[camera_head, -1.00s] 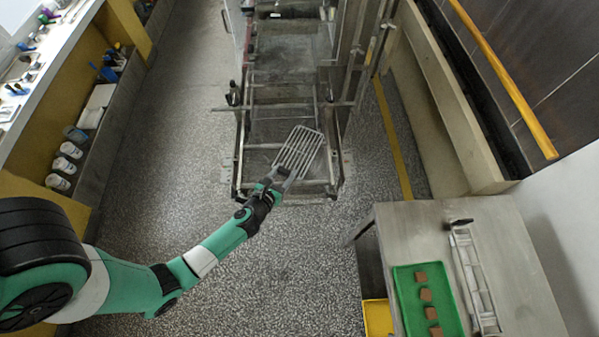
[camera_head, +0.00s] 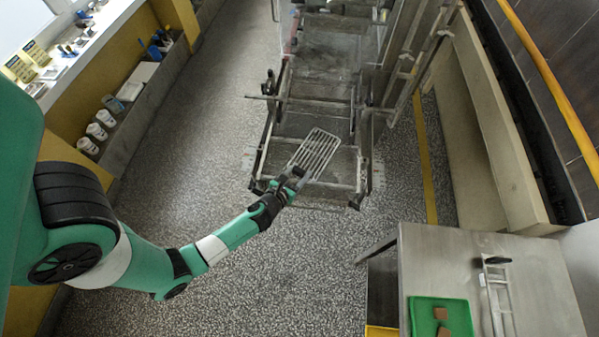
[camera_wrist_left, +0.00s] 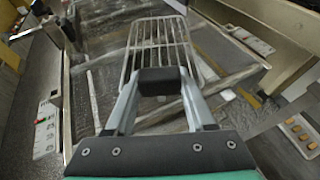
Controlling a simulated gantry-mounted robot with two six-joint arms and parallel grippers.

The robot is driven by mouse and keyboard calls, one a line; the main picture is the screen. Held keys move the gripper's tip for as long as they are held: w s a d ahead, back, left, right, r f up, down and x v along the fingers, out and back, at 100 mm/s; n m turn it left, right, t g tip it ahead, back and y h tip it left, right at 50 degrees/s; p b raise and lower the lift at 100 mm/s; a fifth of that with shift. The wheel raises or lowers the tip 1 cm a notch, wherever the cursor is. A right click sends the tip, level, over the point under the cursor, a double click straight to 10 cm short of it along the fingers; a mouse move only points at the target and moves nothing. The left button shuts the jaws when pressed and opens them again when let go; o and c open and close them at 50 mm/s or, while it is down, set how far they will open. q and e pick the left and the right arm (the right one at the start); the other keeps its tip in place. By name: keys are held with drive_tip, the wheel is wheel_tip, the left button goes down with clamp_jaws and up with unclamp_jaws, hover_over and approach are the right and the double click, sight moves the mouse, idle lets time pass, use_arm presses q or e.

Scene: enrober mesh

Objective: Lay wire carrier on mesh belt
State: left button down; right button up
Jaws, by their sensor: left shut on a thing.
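The wire carrier (camera_head: 322,144) is a light metal grid of parallel bars, tilted in the picture, over the near end of the machine. My left gripper (camera_head: 293,176) is shut on the carrier's near end. In the left wrist view the carrier (camera_wrist_left: 160,42) extends ahead of my gripper (camera_wrist_left: 160,82), with a black block between the fingers. The mesh belt (camera_head: 316,121) is the grey bed inside the machine's frame, and it also shows in the left wrist view (camera_wrist_left: 95,95). I cannot tell whether the carrier touches it. My right gripper is out of view.
The machine's metal frame (camera_head: 262,150) has rails and posts around the bed. A steel table (camera_head: 430,255) at lower right holds a green tray (camera_head: 422,318) with brown pieces and a metal rack (camera_head: 497,295). A shelf with white cups (camera_head: 96,131) lines the left. Speckled floor between is clear.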

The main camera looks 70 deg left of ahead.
use_arm(q)
drive_tip(key=shift+f+b, duration=0.35)
drive_tip(key=shift+f, duration=0.3)
drive_tip(key=shift+f+b, duration=0.5)
drive_tip(key=shift+f, duration=0.1)
drive_tip(key=shift+c, duration=0.8)
unclamp_jaws()
drive_tip(key=v, duration=1.1)
drive_tip(key=shift+s+d, duration=0.2)
drive_tip(key=shift+s, duration=0.05)
drive_tip(key=shift+r, duration=0.15)
